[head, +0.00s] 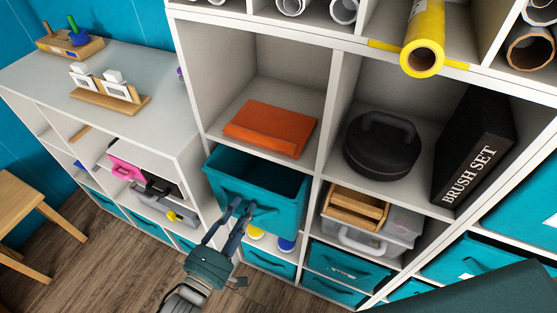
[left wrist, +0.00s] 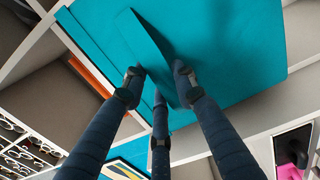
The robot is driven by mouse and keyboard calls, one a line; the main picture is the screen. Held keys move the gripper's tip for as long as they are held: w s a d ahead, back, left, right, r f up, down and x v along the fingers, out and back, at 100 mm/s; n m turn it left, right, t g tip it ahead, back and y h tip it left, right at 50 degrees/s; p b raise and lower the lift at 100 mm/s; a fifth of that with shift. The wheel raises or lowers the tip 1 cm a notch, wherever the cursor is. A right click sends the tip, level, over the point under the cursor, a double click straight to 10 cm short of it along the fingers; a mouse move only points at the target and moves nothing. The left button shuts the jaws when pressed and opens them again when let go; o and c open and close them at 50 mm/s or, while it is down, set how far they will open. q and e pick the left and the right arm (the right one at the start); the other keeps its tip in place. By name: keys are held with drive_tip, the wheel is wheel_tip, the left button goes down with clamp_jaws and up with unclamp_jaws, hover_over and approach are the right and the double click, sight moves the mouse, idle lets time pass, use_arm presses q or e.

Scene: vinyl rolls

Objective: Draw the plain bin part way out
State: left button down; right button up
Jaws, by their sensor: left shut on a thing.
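The plain bin (head: 258,182) is a teal, open-topped bin without a label, in the middle cubby of the white shelf unit. It stands out past the shelf front and tilts, its front low and its empty inside showing. My left gripper (head: 240,208) is at its front and shut on its handle strap. In the left wrist view the bin (left wrist: 225,50) fills the upper middle, and the strap (left wrist: 150,48) runs down between the fingers of my left gripper (left wrist: 158,82). My right gripper is not in view.
An orange folder (head: 271,127) lies in the cubby above. A black round case (head: 382,145) and a black brush set box (head: 474,150) stand to the right. A wooden crate (head: 355,207) is right of the bin. Lower teal bins (head: 268,262) sit below. A yellow roll (head: 424,45) juts out above.

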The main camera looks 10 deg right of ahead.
use_arm(q)
drive_tip(key=shift+f+p+v, duration=0.15)
drive_tip(key=shift+p+v, duration=0.25)
drive_tip(key=shift+v, duration=0.95)
drive_tip(key=shift+f+p+v, duration=0.15)
drive_tip(key=shift+p+v, duration=0.25)
drive_tip(key=shift+v, duration=0.95)
drive_tip(key=shift+s+a+r, duration=0.1)
drive_tip(key=shift+s+a, duration=0.15)
drive_tip(key=c, duration=1.3)
unclamp_jaws()
drive_tip(key=shift+p, duration=0.3)
